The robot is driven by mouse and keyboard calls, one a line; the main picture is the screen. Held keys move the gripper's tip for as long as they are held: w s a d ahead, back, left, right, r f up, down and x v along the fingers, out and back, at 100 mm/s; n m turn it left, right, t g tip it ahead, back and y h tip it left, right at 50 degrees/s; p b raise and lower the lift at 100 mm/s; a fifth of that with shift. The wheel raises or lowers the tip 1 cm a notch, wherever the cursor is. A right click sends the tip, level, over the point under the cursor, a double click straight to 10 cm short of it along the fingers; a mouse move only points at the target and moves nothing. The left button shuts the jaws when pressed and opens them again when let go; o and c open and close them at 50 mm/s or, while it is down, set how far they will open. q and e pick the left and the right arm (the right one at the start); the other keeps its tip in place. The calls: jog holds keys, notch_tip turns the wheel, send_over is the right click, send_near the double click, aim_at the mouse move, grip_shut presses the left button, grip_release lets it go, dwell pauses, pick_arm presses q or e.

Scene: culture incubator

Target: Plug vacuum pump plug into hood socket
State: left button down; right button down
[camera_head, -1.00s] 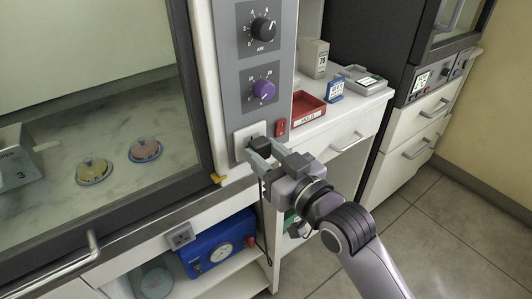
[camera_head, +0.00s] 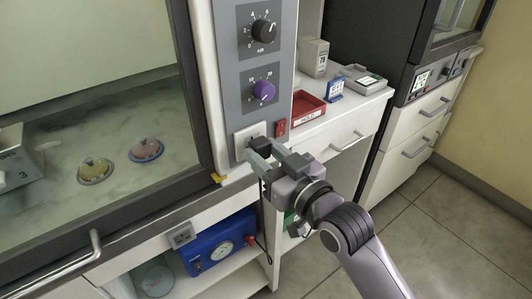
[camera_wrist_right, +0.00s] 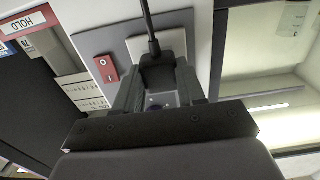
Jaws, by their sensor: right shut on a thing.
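The black vacuum pump plug (camera_head: 262,147) is between the fingers of my right gripper (camera_head: 262,156), which is shut on it. It also shows in the right wrist view (camera_wrist_right: 157,72), with a black cord rising from it. The plug is at the white hood socket plate (camera_head: 243,138) low on the grey control panel. The plate shows behind the plug in the wrist view (camera_wrist_right: 176,43). The plug covers the socket holes, so I cannot tell whether it is fully seated. The blue vacuum pump (camera_head: 219,241) with a round gauge stands on the shelf below. My left gripper is not in view.
A red rocker switch (camera_head: 281,127) sits right beside the socket plate. Black and purple knobs (camera_head: 263,92) are above. A red tray (camera_head: 308,108) and boxes stand on the white counter. The hood glass with two dishes (camera_head: 146,149) is at left.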

aim_at(264, 154)
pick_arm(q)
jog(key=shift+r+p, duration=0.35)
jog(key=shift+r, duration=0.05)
pick_arm(e)
jog(key=shift+w+a, duration=0.3)
jog(key=shift+w, duration=0.15)
dwell(0.7)
jog(key=c, duration=0.6)
grip_release()
jog(key=shift+v, duration=0.8)
jog(key=v, duration=0.4)
jog(key=shift+s+d, duration=0.2)
jog(key=shift+s, duration=0.1)
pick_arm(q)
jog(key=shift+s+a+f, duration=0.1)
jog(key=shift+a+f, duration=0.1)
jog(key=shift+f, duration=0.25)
pick_arm(e)
jog(key=shift+s+d, duration=0.25)
jog(key=shift+s, duration=0.1)
